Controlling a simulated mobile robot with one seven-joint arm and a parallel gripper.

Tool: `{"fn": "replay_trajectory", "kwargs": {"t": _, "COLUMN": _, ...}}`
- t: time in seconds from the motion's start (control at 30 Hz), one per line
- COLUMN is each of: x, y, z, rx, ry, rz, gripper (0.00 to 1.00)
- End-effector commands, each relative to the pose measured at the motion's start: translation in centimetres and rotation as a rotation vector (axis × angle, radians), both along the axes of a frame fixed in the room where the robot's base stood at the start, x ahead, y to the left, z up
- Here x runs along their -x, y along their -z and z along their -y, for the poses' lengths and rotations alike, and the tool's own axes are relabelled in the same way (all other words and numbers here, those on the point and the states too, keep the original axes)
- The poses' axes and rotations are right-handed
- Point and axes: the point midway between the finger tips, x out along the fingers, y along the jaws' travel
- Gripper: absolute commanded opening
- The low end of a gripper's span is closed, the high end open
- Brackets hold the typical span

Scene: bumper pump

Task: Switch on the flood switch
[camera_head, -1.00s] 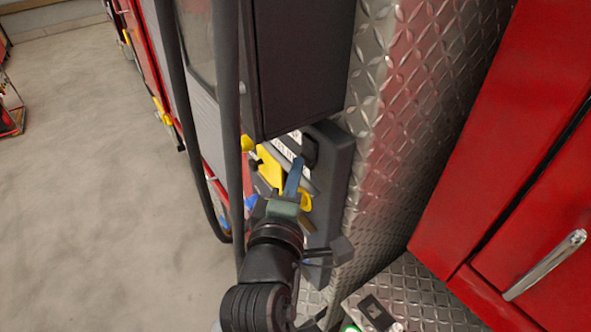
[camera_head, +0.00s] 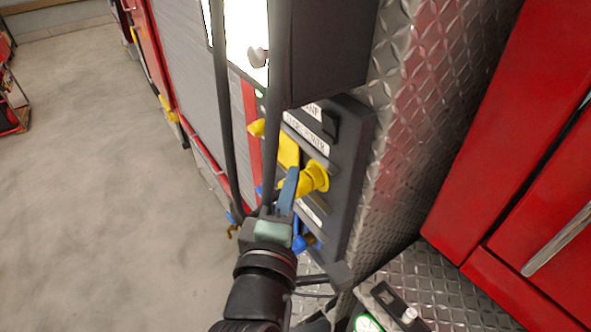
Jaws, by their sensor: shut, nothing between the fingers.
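My gripper (camera_head: 288,182) is shut, with its blue fingers pointing up at the dark control panel (camera_head: 352,150). It holds nothing. The fingertips are beside a yellow knob (camera_head: 316,177) on the panel; I cannot tell whether they touch it. The panel carries white labels (camera_head: 308,134), a yellow plate (camera_head: 288,150) and a blue knob (camera_head: 300,243). A black block or rocker (camera_head: 325,122) sits near its upper edge. The label text is mostly unreadable, so I cannot tell which control is the flood switch.
A black box (camera_head: 325,50) overhangs the panel. Dark vertical bars (camera_head: 223,110) stand in front. A bright white surface (camera_head: 245,35) is at upper left. Diamond-plate metal (camera_head: 410,120) and red cabinets (camera_head: 480,150) are on the right.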

Motion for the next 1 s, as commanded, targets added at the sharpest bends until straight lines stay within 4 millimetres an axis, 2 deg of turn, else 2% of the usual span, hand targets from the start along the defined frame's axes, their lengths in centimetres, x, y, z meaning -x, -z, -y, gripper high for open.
{"fn": "replay_trajectory", "kwargs": {"t": 0.1, "x": 2.2, "y": 0.6, "z": -0.5, "rx": 0.0, "ry": -0.001, "rz": 0.0, "gripper": 0.0}}
{"fn": "replay_trajectory", "kwargs": {"t": 0.33, "x": 4.6, "y": 0.6, "z": -0.9, "rx": 0.0, "ry": -0.001, "rz": 0.0, "gripper": 0.0}}
{"fn": "replay_trajectory", "kwargs": {"t": 1.0, "x": 4.8, "y": 0.1, "z": -0.9, "rx": -0.015, "ry": -0.001, "rz": 0.012, "gripper": 0.0}}
